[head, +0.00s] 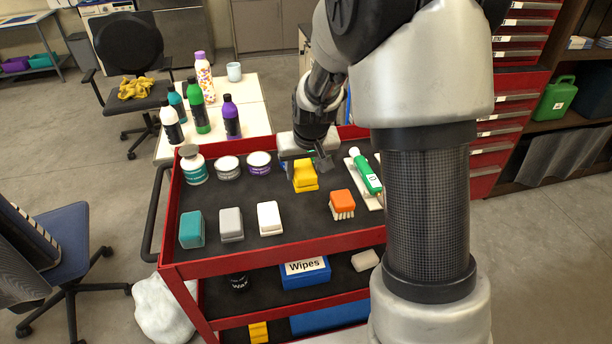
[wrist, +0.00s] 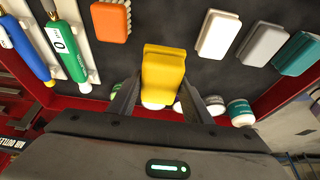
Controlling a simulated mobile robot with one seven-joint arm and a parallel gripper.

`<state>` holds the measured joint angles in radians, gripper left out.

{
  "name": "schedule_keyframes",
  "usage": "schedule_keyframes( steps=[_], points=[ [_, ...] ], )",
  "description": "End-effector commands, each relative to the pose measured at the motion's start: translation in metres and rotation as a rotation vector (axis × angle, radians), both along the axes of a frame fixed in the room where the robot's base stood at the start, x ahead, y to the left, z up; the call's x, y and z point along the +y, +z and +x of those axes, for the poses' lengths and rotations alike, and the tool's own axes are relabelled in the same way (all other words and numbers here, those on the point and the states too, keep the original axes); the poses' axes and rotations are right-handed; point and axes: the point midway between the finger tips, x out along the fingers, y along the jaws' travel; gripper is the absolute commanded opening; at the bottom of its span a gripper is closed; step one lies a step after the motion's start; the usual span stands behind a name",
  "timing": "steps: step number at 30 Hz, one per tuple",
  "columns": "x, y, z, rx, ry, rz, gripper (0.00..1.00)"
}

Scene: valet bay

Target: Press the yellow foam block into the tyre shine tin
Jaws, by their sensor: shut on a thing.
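The yellow foam block (head: 305,178) is held upright between the fingers of my gripper (head: 306,157), over the right part of the cart's top tray. The wrist view shows the block (wrist: 163,75) between both fingers (wrist: 160,98). I cannot tell how far it is above the tray. Round tins stand to its left along the tray's far side: a white-lidded one with a dark label (head: 228,168) and a purple-labelled one (head: 259,163). Their labels are too small to read, so I cannot tell which is tyre shine. In the wrist view, pale tin tops show partly behind the block and right finger.
Teal (head: 192,229), grey (head: 231,224) and white (head: 269,218) blocks line the near side. An orange brush (head: 342,204) and a green tool (head: 366,175) are right. The tray's middle is clear.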

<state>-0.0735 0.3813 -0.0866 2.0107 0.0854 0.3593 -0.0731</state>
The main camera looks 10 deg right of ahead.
Motion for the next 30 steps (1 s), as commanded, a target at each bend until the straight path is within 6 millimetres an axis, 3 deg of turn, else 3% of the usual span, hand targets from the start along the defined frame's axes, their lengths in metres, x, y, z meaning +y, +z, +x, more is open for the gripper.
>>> schedule_keyframes(
  steps=[1,6,9,13,19,30],
  points=[
    [-0.001,0.009,0.019,0.0,-0.002,-0.001,0.27],
    [-0.002,0.018,0.093,0.003,-0.003,-0.003,0.27],
    [-0.002,0.018,0.13,0.003,-0.003,-0.003,0.27],
    [0.0,0.014,0.165,0.002,-0.001,-0.001,0.27],
    [0.001,0.007,0.189,0.002,0.002,0.001,0.27],
    [0.001,-0.014,0.192,0.001,0.002,0.001,0.27]
  ],
)
